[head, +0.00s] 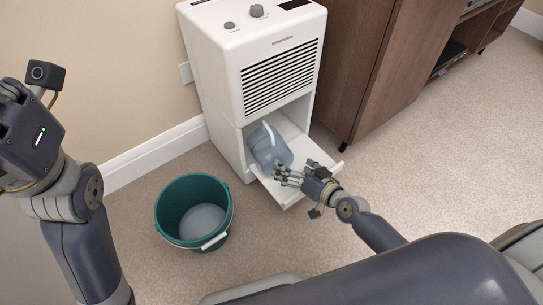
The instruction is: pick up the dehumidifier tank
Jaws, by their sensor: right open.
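The dehumidifier (272,75) is a white upright unit against the wall, with its lower front flap (285,194) folded down. The tank (268,150) is a translucent bluish container with a pale handle, sitting in the lower opening and tilted. My right gripper (283,175) is open just in front of the tank, over the flap. Its fingers overlap the tank's lower right side in the picture, and I cannot tell whether they touch it. My left arm is raised at the left; its fingertips are not visible.
A teal bucket (163,217) with a pale handle stands on the carpet left of the flap, with water-like grey content inside. A brown wooden cabinet (372,60) stands close to the right of the dehumidifier. The carpet at right is clear.

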